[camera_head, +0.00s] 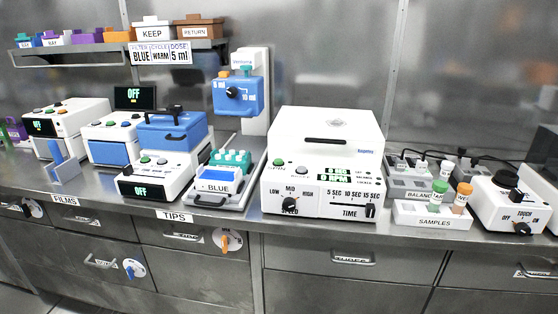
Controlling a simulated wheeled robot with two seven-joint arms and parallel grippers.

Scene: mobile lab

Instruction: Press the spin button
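A white centrifuge-like machine (326,140) stands on the steel counter right of centre, its lid down. On its front left is a small green button (279,162) with a label below that seems to read SPIN. A second button (302,171) sits to its right. The display's small text is hard to read. Neither of my grippers shows in this view.
A blue pipette stand (238,95) and a tray marked BLUE (219,187) stand left of the machine. A SAMPLES rack (433,215) and a white touch mixer (500,205) stand to its right. Drawers (352,258) line the counter front. Space before the machine is clear.

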